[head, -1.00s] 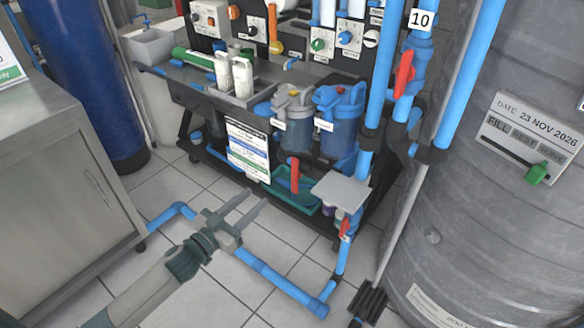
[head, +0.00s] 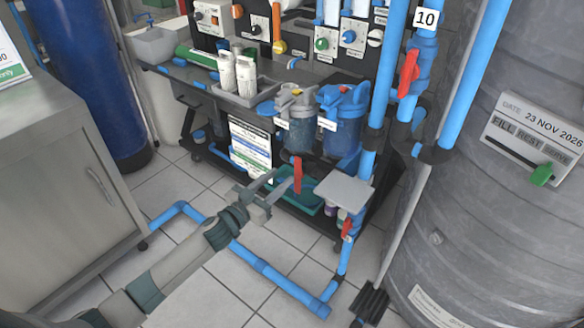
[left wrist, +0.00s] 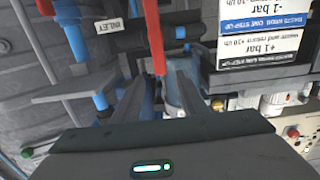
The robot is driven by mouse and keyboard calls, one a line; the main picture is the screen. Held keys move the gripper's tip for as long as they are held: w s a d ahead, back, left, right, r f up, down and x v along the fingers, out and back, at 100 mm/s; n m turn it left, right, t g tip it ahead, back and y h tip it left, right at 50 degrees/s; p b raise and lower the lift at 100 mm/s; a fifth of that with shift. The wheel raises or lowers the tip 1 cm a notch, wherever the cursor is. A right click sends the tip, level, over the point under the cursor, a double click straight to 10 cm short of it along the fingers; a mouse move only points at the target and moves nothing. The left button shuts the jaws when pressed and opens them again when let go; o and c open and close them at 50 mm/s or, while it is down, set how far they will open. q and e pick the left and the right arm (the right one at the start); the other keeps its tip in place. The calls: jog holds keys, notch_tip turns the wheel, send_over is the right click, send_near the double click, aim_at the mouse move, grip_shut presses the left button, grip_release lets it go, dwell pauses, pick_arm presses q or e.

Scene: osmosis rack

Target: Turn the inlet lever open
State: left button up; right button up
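The red inlet lever (head: 298,175) hangs straight down below the filter housings in the head view. In the left wrist view the red lever (left wrist: 153,35) shows beside a black fitting with an upside-down "INLET" label (left wrist: 112,28). My left gripper (head: 282,181) is open and empty, its fingertips just left of the lever's lower part in the head view. In the left wrist view my left gripper (left wrist: 154,76) has its two fingers apart, with the lever's end appearing between the tips. I cannot tell whether they touch. My right gripper is not in view.
Other red levers sit on the pipe marked 10 (head: 408,73) and on the lower pipe (head: 347,226). A grey plate (head: 343,191) stands right of the inlet lever. A blue pipe (head: 262,268) runs along the floor. A grey tank (head: 480,220) fills the right side.

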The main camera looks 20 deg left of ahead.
aim_at(296, 163)
pick_arm(q)
jog(key=x, duration=0.7)
jog(key=shift+w, duration=0.1)
jog(key=shift+c, duration=0.3)
grip_shut()
